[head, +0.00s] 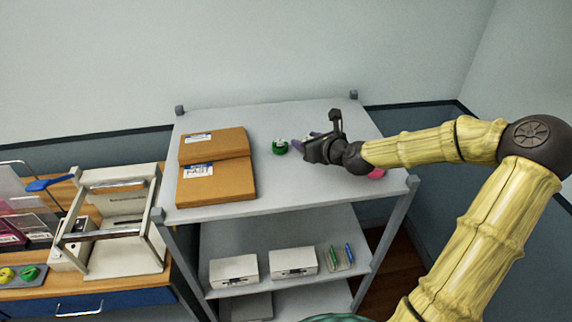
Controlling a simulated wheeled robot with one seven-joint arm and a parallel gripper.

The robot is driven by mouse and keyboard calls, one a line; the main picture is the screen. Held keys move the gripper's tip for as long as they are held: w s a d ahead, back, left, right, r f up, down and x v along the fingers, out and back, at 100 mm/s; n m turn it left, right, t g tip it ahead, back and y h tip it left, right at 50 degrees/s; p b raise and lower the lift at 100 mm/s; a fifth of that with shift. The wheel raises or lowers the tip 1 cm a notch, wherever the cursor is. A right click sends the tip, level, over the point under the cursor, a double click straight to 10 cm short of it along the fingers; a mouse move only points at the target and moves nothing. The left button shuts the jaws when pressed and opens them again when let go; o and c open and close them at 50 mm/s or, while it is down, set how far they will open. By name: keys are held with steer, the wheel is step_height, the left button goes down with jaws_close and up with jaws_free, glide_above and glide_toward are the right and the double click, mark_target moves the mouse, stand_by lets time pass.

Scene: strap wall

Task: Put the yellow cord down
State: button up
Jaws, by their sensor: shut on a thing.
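My gripper (318,147) is low over the right part of the grey top shelf (270,196), seen from behind and the side. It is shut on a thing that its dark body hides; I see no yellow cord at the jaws. A small purple thing (297,146) shows at the jaws' left side; I cannot tell whether it is held or lies on the shelf. A small yellow coil-like thing (6,274) lies on a dark tray at the far left.
A green coil (280,147) lies left of my gripper, and a pink thing (376,174) shows below my forearm. Brown cartons (222,183) cover the shelf's left part. The shelf's front middle is clear. A white frame (120,215) stands on the left desk beside a green thing (29,272).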

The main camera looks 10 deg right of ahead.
steer(key=p, duration=0.2)
glide_above(307, 176)
steer(key=w, duration=0.1)
steer(key=f, duration=0.6)
steer(key=shift+a, duration=0.2)
steer(key=shift+f, duration=0.15)
steer(key=shift+f+p, duration=0.35)
steer(key=shift+f, duration=1.45)
steer(key=shift+f, duration=0.1)
steer(key=o, duration=1)
steer(key=shift+s+d+r+b, duration=0.25)
steer(key=shift+s+b, duration=0.05)
steer(key=shift+s, duration=0.15)
steer(key=b+v, duration=0.2)
steer(key=v, duration=0.9)
steer(key=shift+r, duration=0.1)
